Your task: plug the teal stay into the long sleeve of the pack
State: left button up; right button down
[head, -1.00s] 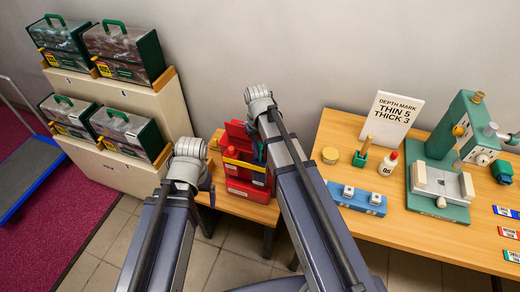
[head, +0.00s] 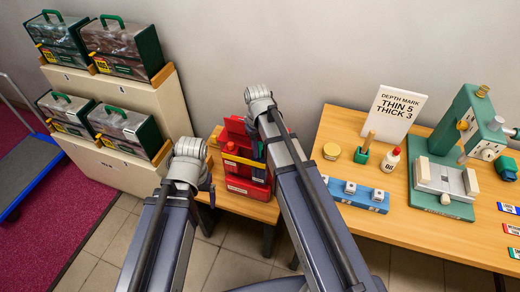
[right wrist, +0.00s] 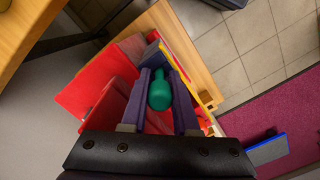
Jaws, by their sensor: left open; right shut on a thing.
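The teal stay (right wrist: 160,92) shows in the right wrist view as a rounded teal piece between the purple fingers of my right gripper (right wrist: 161,78). The gripper is shut on it, over the red box (right wrist: 88,97). In the head view my right gripper (head: 258,150) is mostly hidden by its arm, at the red box (head: 249,188). My left gripper (head: 209,192) is open, left of the red box and partly hidden by its own wrist. Bagged packs with green handles, one of them at the lower front (head: 126,128), stand on the shelves. I cannot make out a long sleeve.
A cream two-step shelf unit (head: 110,168) stands at the left, beside a blue-edged cart (head: 25,170). The right table (head: 400,228) holds a green machine (head: 445,207), a blue block (head: 357,198), a glue bottle (head: 391,160) and a sign (head: 393,110).

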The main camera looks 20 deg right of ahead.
jog(key=shift+f+b, duration=0.3)
jog(key=shift+f, duration=0.1)
jog(key=c, duration=0.6)
grip_release()
jog(key=shift+r, duration=0.1)
jog(key=r+p, duration=0.7)
jog(key=p, duration=0.1)
jog(key=shift+w+r, duration=0.25)
jog(key=shift+r, duration=0.15)
jog(key=shift+f, duration=0.1)
jog(key=shift+a, duration=0.1)
jog(key=s+a+h+b, duration=0.1)
jog(key=s+a, duration=0.9)
jog(key=s, duration=0.4)
jog(key=shift+s+a+f+n+t, duration=0.15)
jog(key=shift+s+f+n+t, duration=0.15)
jog(key=shift+s+f+n, duration=0.1)
